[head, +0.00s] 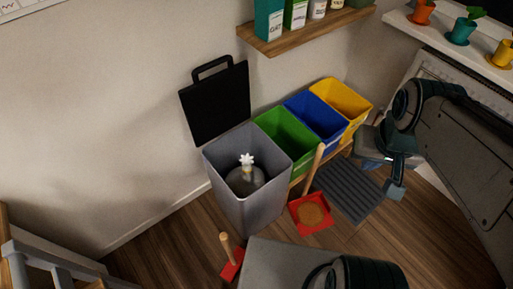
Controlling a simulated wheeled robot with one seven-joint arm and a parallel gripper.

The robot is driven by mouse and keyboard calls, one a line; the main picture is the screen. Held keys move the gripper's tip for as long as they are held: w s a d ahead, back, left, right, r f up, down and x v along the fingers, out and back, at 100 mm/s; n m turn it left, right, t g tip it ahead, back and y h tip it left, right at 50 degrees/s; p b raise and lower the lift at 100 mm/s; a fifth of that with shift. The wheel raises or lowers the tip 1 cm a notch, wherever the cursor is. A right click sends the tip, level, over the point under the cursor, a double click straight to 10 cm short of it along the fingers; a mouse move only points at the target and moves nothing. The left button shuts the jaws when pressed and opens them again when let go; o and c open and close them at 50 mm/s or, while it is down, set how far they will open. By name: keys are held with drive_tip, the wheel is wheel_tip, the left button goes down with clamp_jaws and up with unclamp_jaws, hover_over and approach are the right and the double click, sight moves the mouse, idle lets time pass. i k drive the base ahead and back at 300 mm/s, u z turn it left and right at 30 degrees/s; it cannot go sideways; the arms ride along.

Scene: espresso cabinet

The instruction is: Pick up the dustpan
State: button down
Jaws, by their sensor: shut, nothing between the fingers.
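A red square pan (311,213) with a brown patch inside lies on the floor in front of the coloured bins, and I take it for the dustpan. A long wooden handle (314,165) rises from beside its back edge. A second red piece (232,265) with a short upright wooden handle is at the lower middle, partly hidden by my own body. My gripper (396,190) points down to the right of the pan, beyond the ribbed mat. It is shut and empty, apart from both red pieces.
A grey bin (228,199) with a raised black lid (215,104) stands left of the pan. Green (286,143), blue (320,121) and yellow (350,105) bins are behind it. A dark ribbed mat (350,192) lies right of it. A wall shelf (306,32) hangs above.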

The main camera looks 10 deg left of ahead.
sight(310, 214)
drive_tip(key=z, duration=1.85)
drive_tip(key=i, duration=1.1)
drive_tip(key=u, duration=2.35)
